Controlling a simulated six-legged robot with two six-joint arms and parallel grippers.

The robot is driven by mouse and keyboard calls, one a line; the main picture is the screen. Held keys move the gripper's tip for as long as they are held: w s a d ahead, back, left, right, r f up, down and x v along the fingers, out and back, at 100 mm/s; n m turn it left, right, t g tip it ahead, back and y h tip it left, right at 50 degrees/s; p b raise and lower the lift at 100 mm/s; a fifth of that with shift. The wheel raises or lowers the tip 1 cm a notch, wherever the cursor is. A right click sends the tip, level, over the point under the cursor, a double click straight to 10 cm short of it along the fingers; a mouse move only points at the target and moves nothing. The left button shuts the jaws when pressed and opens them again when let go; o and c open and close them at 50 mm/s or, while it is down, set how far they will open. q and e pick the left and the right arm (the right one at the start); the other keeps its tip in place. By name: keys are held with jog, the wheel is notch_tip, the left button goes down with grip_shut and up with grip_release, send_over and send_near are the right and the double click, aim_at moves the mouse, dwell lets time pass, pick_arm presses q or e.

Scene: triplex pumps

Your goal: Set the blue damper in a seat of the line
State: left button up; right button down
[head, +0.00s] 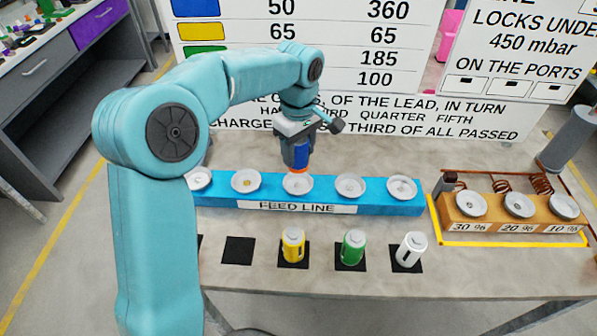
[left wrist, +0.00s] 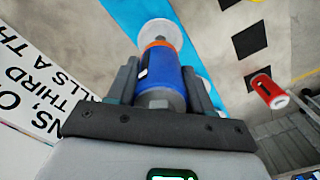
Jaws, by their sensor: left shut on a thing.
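My left gripper (head: 299,152) is shut on the blue damper (head: 301,158), holding it upright over the middle seat (head: 298,185) of the blue feed line (head: 323,191). The damper also shows in the left wrist view (left wrist: 160,78), between the two fingers, its orange band towards the white round seat (left wrist: 161,33). I cannot tell whether the damper's end touches the seat. The line has several white seats in a row. The other seats that show, such as the one right of the middle (head: 350,186), hold no damper. My right gripper is not in view.
Yellow (head: 292,245), green (head: 352,248) and white (head: 410,250) dampers stand on black squares in front. One black square (head: 238,250) is bare. A red damper (left wrist: 268,91) shows in the left wrist view. An orange block (head: 484,219) with percent-labelled seats stands right.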

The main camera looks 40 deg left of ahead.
aim_at(297, 159)
pick_arm(q)
notch_tip(297, 159, down, 3)
jog(key=shift+a+r, duration=0.15)
jog(key=shift+r, duration=0.05)
jog(key=shift+f, duration=0.35)
notch_tip(297, 159, down, 4)
jog(key=shift+r, duration=0.1)
jog(key=shift+f, duration=0.2)
jog(key=o, duration=1.4)
jog(key=shift+c, duration=0.2)
jog(key=shift+r, duration=0.1)
